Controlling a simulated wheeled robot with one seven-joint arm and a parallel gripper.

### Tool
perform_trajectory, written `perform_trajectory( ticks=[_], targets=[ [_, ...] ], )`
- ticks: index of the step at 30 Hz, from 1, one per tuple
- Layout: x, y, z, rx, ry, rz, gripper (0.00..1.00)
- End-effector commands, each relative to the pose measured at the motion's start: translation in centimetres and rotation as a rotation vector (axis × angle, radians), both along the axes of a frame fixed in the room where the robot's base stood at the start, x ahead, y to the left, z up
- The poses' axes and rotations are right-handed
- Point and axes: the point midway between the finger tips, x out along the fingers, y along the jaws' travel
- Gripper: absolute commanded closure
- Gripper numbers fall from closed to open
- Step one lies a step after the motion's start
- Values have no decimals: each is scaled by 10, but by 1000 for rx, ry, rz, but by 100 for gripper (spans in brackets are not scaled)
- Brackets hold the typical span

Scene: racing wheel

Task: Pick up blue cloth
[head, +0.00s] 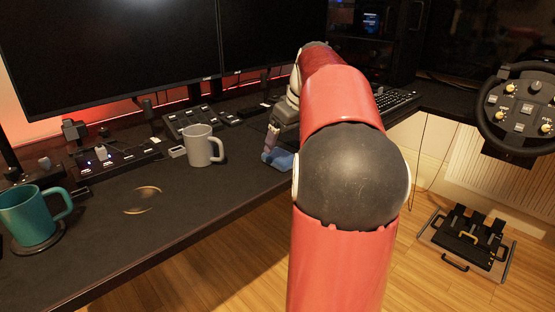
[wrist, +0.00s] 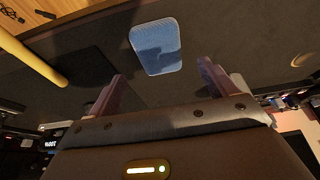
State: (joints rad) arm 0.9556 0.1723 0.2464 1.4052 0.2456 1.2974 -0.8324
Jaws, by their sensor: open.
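The blue cloth (wrist: 156,46) lies flat on the dark desk in the wrist view, a rounded rectangle with a shadow across part of it. In the head view a bit of the blue cloth (head: 281,161) shows beside my arm; the rest is hidden behind it. My gripper (wrist: 160,77) is open and empty in the wrist view, its two fingers apart with the cloth beyond the gap between them. In the head view my gripper (head: 269,154) is small, just above the cloth's left end; I cannot tell if it touches.
A grey mug (head: 202,147) stands on the desk (head: 175,215), left of my gripper. A teal mug (head: 32,216) stands at the far left. A keyboard (head: 397,100) lies behind my arm. Monitors line the back. The desk's front middle is clear.

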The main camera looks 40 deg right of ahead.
Motion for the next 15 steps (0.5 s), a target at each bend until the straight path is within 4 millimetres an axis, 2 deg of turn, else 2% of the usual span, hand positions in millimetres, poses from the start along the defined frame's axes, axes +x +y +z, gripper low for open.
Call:
perform_trajectory(
  ticks=[3,7,15],
  targets=[
    [3,1,-20,2,2,-1,15],
    [10,1,-36,2,2,-1,15],
    [13,2,-43,-1,0,-1,15]
  ],
)
